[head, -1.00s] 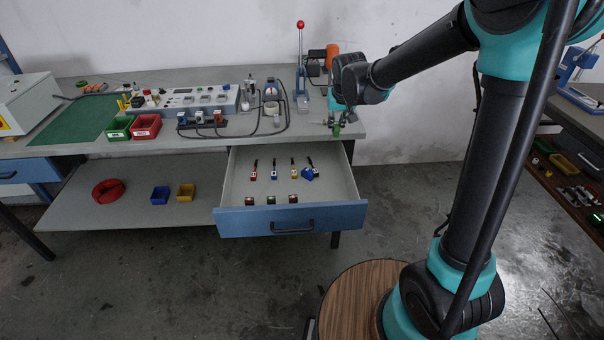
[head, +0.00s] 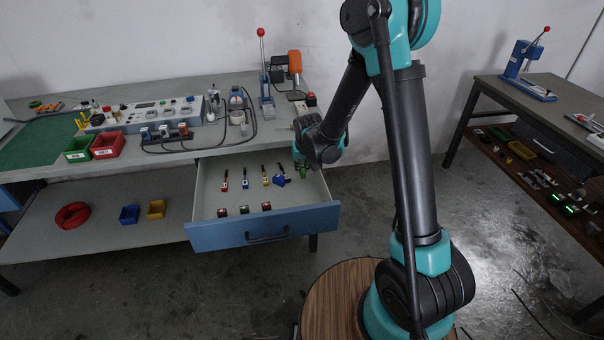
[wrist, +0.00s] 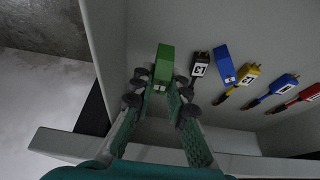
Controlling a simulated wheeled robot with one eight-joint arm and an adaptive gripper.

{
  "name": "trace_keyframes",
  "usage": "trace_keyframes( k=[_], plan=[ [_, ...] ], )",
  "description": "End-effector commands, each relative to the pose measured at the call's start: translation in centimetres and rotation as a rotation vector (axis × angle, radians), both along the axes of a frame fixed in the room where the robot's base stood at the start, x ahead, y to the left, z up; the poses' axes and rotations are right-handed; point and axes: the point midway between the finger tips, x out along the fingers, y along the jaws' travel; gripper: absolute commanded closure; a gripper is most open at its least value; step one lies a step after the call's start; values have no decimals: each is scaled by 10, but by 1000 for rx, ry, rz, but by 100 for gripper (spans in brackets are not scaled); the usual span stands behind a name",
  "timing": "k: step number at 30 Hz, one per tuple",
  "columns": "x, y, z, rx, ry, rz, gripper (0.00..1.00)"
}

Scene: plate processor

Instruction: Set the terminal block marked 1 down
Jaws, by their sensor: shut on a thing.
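My gripper (wrist: 158,98) is shut on a green terminal block (wrist: 162,66), with a finger on each side of it. No mark 1 can be read on the block from here. In the head view my gripper (head: 301,173) is at the right side of the open blue-fronted drawer (head: 265,228), low and close to its right wall. I cannot tell whether the block touches the floor.
In the drawer lie a blue block (wrist: 224,63) and black, yellow (wrist: 249,75), blue and red (wrist: 305,97) probes. Several small dark blocks (head: 244,210) sit near the drawer front. The bench top (head: 205,152) behind holds a panel, a press and bins.

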Motion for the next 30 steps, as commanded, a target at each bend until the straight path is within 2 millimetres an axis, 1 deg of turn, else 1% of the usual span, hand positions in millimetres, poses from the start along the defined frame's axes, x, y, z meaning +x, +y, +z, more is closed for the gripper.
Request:
trace_keyframes(
  k=[3,7,19,20,24,30],
  plan=[
    [1,0,-15,0,0,0,100],
    [1,0,-29,0,0,0,100],
    [0,0,-34,0,0,0,100],
    [0,0,-33,0,0,0,82],
    [0,0,-33,0,0,0,65],
    [0,0,-33,0,0,0,65]
  ],
)
